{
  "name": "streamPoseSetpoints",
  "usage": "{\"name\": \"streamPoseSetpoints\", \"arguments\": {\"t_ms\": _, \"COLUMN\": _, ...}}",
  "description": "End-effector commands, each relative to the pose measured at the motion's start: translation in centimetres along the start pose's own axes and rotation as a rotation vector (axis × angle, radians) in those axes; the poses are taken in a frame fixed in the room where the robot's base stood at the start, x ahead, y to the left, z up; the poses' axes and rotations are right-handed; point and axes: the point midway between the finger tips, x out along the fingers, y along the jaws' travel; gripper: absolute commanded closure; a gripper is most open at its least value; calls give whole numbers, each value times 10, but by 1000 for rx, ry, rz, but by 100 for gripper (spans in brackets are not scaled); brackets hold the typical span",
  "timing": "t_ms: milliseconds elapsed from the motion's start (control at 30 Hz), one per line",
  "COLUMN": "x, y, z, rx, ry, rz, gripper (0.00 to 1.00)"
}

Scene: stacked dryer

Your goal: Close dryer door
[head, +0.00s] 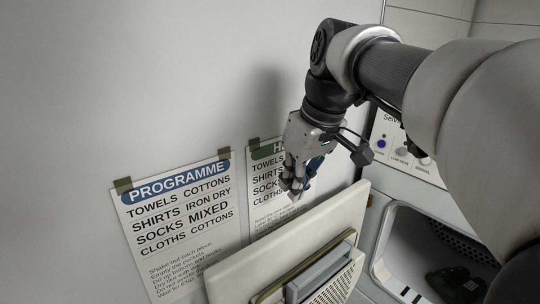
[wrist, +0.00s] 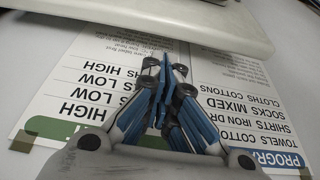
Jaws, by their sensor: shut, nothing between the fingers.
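The dryer door (head: 350,215) is a cream panel with a grey handle (head: 320,275). It stands open, swung out to the left of the round-cornered dryer opening (head: 392,250). My gripper (head: 297,190) is shut and empty, just above and behind the door's top edge, between the door and the wall. In the wrist view my gripper (wrist: 160,75) has its blue-sided fingers together, pointing toward the door's edge (wrist: 190,22), which crosses the top of the picture. I cannot tell whether the fingers touch the door.
Two posters hang on the white wall behind the door: a blue-headed programme poster (head: 180,215) and a green-headed one (head: 262,190) partly hidden by my gripper. A control panel (head: 400,150) sits above the opening. Dark items (head: 455,282) lie inside the drum.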

Motion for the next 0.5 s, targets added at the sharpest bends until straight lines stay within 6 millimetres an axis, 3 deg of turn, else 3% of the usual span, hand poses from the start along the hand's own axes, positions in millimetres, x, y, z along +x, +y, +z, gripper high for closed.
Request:
{"name": "streamPoseSetpoints", "arguments": {"t_ms": 167, "x": 2, "y": 1, "z": -11, "rx": -23, "ry": -3, "rz": -10, "gripper": 100}}
{"name": "streamPoseSetpoints", "arguments": {"t_ms": 500, "x": 61, "y": 0, "z": -10, "rx": -22, "ry": -4, "rz": -10, "gripper": 100}}
